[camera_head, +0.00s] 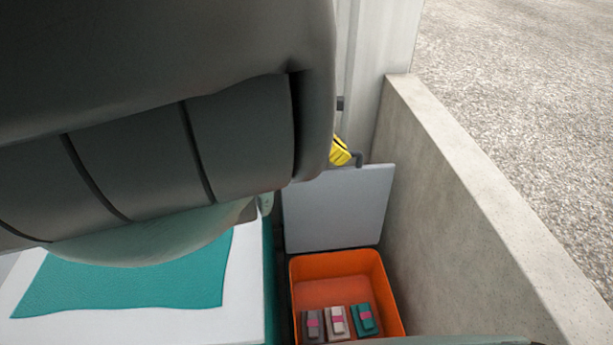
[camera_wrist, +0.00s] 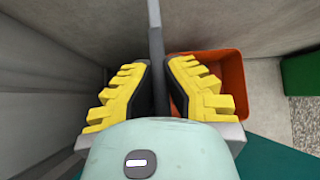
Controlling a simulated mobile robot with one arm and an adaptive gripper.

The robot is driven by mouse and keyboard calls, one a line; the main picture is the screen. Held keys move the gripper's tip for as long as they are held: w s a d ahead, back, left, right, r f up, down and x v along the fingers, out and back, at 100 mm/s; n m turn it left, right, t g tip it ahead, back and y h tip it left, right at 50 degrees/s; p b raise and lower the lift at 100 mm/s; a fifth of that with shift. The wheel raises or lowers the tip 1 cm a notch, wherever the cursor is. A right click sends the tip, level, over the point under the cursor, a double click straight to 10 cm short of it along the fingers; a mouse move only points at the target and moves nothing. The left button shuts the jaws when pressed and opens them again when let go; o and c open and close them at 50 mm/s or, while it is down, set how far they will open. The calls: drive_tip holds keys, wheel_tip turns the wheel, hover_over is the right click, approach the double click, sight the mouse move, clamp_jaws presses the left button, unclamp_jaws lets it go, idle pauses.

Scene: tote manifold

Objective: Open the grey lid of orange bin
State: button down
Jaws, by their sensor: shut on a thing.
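The orange bin (camera_head: 392,300) stands low at the lower middle of the head view, its inside open to view. Its grey lid (camera_head: 340,210) stands roughly upright at the bin's far edge. My gripper (camera_head: 341,150) shows only as a yellow fingertip at the lid's top edge, beside a small dark bar; the rest is hidden behind my arm. In the wrist view, the yellow fingers of my gripper (camera_wrist: 158,66) are closed on a thin dark grey strip, apparently the lid (camera_wrist: 154,28) seen edge-on. The orange bin (camera_wrist: 236,75) shows to the right of the fingers.
Several small wrapped packets (camera_head: 338,320) lie in the bin. A concrete wall (camera_head: 460,210) runs close along the bin's right side. To the left is a white surface (camera_head: 245,280) with a teal mat (camera_head: 130,285). A pale panel (camera_head: 385,50) rises behind the lid.

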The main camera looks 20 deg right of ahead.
drive_tip(key=shift+f, duration=0.2)
drive_tip(key=c, duration=1.2)
unclamp_jaws()
drive_tip(key=shift+s, duration=0.15)
drive_tip(key=shift+c, duration=0.2)
drive_tip(key=shift+o, duration=1.2)
drive_tip(key=shift+r, duration=0.1)
drive_tip(key=v, duration=0.7)
drive_tip(key=shift+w+a+r, duration=0.15)
drive_tip(key=shift+w+a, duration=0.15)
